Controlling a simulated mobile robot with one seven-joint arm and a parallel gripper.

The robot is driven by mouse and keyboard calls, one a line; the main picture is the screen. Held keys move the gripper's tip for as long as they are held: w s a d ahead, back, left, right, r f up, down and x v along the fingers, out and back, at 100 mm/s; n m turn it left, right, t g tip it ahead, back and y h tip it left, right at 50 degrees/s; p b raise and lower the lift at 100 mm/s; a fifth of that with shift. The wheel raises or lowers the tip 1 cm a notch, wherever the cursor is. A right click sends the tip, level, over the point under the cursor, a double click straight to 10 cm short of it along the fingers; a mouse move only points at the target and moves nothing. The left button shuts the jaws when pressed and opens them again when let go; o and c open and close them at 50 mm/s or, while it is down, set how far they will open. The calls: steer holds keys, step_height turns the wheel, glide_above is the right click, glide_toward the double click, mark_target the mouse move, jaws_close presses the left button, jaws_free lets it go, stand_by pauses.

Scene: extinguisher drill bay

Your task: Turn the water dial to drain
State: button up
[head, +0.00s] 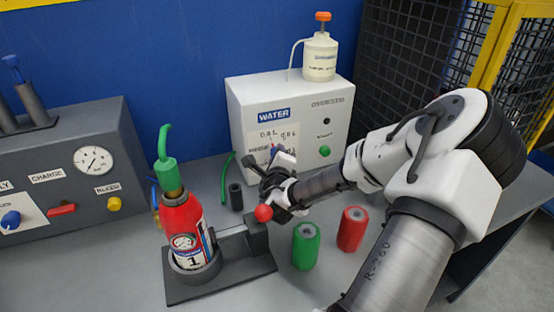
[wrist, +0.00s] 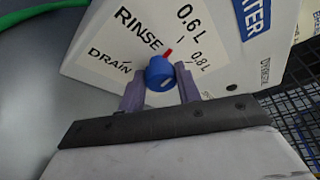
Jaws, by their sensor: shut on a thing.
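The white water box (head: 243,100) stands at the back of the bench, with a label plate marked DRAIN, RINSE, 0.6 L and 0.8 L on its front. The blue water dial (wrist: 159,74) sits on this plate. Its red pointer (wrist: 168,53) points between RINSE and the 0.6 L mark, away from DRAIN, which is to the left. My gripper (wrist: 160,85) is shut on the dial, one purple finger on each side. In the head view my gripper (head: 277,168) reaches the box front and hides most of the dial.
A red extinguisher (head: 181,218) with a green nozzle stands in a dark holder (head: 222,285). Green (head: 306,246) and red (head: 353,229) cylinders stand below my arm. A green knob (head: 325,151) is on the box and a white bottle (head: 320,57) on top. A grey charge panel (head: 60,165) is left.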

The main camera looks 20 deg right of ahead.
stand_by(0.3)
steer(key=o, duration=1)
steer(key=shift+c, duration=0.2)
